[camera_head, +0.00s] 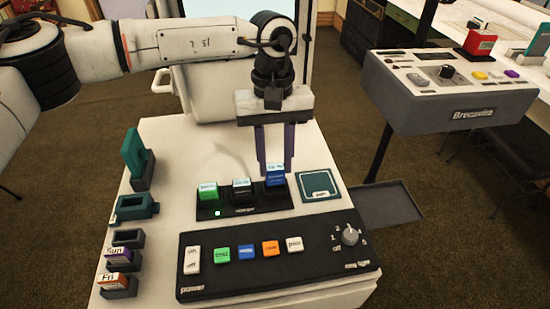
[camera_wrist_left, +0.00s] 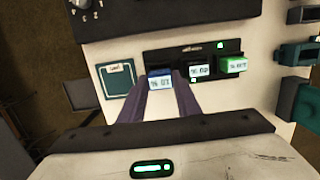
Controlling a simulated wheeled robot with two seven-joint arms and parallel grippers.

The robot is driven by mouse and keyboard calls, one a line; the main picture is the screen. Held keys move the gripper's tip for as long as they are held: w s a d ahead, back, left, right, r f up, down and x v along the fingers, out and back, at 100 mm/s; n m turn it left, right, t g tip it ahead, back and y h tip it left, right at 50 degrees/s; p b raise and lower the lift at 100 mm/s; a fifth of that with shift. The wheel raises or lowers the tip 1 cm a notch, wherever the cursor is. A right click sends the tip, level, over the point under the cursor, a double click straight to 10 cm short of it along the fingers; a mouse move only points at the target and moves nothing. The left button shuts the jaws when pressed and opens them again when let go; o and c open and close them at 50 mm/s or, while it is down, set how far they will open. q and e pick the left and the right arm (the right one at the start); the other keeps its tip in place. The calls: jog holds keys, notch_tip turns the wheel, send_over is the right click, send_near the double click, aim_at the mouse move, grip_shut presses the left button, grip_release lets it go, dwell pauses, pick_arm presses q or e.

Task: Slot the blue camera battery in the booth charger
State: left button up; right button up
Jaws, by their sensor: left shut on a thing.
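The blue camera battery (camera_head: 276,179) is upright at the right-hand bay of the black booth charger (camera_head: 243,212). Its top sits higher than the two batteries beside it; I cannot tell how deep its lower end is in the bay. My left gripper (camera_head: 275,169) points down from above and is shut on the blue battery. The wrist view shows the blue battery (camera_wrist_left: 160,82) between the two purple-grey fingertips. A green battery (camera_head: 208,191) and a black battery (camera_head: 241,188) stand in the other bays. My right gripper is not in view.
A teal square pad (camera_head: 319,186) lies right of the charger. A black control panel (camera_head: 280,262) with coloured buttons and a knob is in front. Teal and dark holders (camera_head: 134,208) line the left edge. A grey console (camera_head: 450,95) stands at the right.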

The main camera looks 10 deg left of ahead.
aim_at(275, 167)
pick_arm(q)
jog(key=shift+s+f, duration=0.1)
jog(key=shift+f, duration=0.05)
jog(key=shift+f+b, duration=0.35)
jog(key=shift+b, duration=0.05)
dwell(0.8)
jog(key=shift+f+b, duration=0.3)
jog(key=shift+f, duration=0.2)
dwell(0.3)
jog(key=shift+f+b, duration=0.4)
jog(key=shift+f, duration=0.1)
jog(key=o, duration=1.2)
jog(key=shift+c, duration=0.2)
jog(key=shift+r, duration=0.1)
